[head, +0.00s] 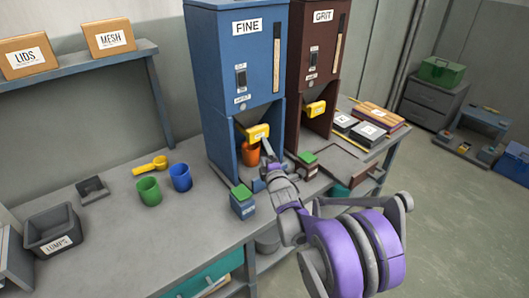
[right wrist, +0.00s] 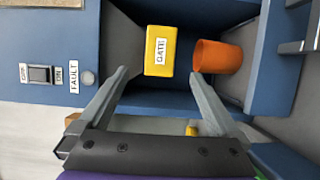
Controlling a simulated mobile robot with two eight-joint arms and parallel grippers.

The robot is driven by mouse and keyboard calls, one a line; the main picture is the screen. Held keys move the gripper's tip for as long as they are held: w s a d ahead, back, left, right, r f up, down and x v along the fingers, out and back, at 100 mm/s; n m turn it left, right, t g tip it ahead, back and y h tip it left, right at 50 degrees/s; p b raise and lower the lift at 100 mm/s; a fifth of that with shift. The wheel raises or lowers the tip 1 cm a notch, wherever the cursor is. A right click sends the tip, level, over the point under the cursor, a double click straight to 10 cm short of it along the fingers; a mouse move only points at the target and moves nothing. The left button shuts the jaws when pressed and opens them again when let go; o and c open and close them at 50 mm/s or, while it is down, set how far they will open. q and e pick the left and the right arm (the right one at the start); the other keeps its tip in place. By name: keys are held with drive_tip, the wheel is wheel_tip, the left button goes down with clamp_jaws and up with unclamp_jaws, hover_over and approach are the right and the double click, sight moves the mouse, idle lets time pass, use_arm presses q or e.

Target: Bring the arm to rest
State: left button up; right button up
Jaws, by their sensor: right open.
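My right gripper (head: 265,155) is in front of the open bay of the blue FINE machine (head: 238,60). Its two fingers are spread wide and empty in the right wrist view (right wrist: 158,76). An orange cup (head: 250,154) stands in the bay under the yellow gate (head: 257,132). In the right wrist view the orange cup (right wrist: 218,57) is just beyond one fingertip, not between the fingers; I cannot tell if they touch. The yellow GATE block (right wrist: 160,50) shows ahead between the fingers. My left gripper is not in view.
The brown GRIT machine (head: 318,50) stands beside the blue one. On the bench are a green cup (head: 148,191), a blue cup (head: 181,177), a yellow scoop (head: 150,166), a LUMPS bin (head: 54,229) and a blue box with green top (head: 243,203). The left bench middle is mostly clear.

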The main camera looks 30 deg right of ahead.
drive_tip(key=s+a+r+m+g+y+p, duration=0.25)
drive_tip(key=s+a+m+g, duration=0.35)
drive_tip(key=s+a, duration=0.55)
drive_tip(key=s+a+f+m+g+y+p, duration=0.1)
drive_tip(key=s+a, duration=0.3)
drive_tip(key=s, duration=0.4)
drive_tip(key=s+a+f+m+g+y, duration=0.1)
drive_tip(key=s+a+f+m+g, duration=0.2)
drive_tip(key=s, duration=0.5)
drive_tip(key=s+a+f+m+g+y+p, duration=0.1)
drive_tip(key=s+a+m, duration=0.3)
drive_tip(key=s, duration=0.4)
drive_tip(key=shift+a+f+g+p, duration=0.35)
drive_tip(key=shift+f+g, duration=0.05)
drive_tip(key=shift+f, duration=0.15)
